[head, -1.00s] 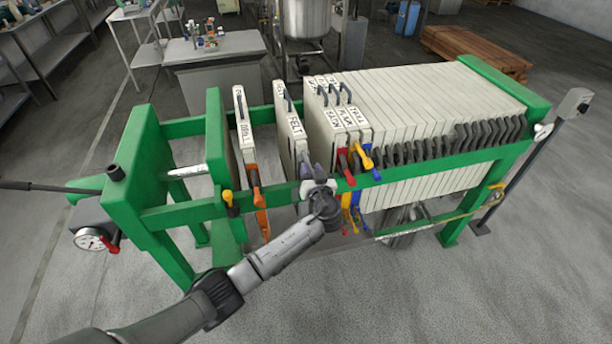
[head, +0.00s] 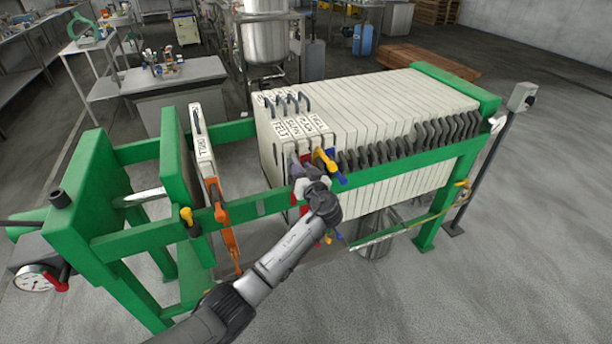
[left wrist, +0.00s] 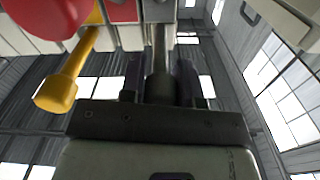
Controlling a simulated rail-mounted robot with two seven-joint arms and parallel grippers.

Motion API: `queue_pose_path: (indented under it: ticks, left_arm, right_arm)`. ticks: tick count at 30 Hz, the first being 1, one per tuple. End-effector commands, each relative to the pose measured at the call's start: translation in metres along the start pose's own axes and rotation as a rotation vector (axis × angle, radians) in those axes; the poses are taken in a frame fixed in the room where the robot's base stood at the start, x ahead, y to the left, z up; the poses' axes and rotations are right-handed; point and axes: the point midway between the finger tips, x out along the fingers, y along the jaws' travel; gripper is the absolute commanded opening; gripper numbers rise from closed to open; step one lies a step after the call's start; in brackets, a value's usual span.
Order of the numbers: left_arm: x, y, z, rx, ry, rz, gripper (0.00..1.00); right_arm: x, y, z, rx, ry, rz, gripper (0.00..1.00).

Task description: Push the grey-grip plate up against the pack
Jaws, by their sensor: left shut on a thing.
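The grey-grip plate (head: 270,152), labelled FELT, stands upright at the left end of the pack (head: 370,115). I see no gap between it and the labelled plates beside it. My left gripper (head: 308,186) is at its grey grip (head: 296,164) by the near green rail. In the left wrist view the fingers (left wrist: 160,82) are shut around the grey grip (left wrist: 158,60). The red grip (left wrist: 45,15) and the yellow grip (left wrist: 60,85) of neighbouring plates are close by. The gripper partly hides the grips behind it. My right gripper is out of view.
An orange-grip plate (head: 205,150) stands apart to the left, near the green moving head (head: 172,160). The stretch of rails between it and the pack is free. The near green rail (head: 262,204) runs beneath the gripper. A control post (head: 487,165) stands at the right.

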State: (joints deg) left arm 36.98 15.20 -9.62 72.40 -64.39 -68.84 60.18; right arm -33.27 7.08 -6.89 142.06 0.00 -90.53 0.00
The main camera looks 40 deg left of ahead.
Motion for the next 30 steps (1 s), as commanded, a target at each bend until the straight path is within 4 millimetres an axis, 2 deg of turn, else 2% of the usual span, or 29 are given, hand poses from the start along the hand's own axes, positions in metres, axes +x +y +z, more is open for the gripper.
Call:
queue_pose_path:
  ticks: [5,6,13,23,26,30]
  left_arm:
    - [-0.002,0.003,0.003,0.005,-0.004,0.009,0.0]
    - [-0.002,0.003,0.003,0.005,-0.004,0.009,0.33]
    - [-0.001,0.002,0.002,0.003,-0.003,0.006,0.55]
    - [-0.006,0.002,0.001,0.001,-0.001,0.005,0.55]
    - [-0.018,0.002,0.002,0.002,-0.002,0.007,0.55]
    - [-0.044,0.002,0.002,0.001,-0.003,0.008,0.55]
  right_arm:
    - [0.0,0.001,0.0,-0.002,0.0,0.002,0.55]
    - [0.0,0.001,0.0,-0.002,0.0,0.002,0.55]
    - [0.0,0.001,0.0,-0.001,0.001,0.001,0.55]
    - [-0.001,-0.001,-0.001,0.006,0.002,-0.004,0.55]
    - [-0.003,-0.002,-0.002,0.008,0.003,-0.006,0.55]
    - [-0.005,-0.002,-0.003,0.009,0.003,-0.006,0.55]
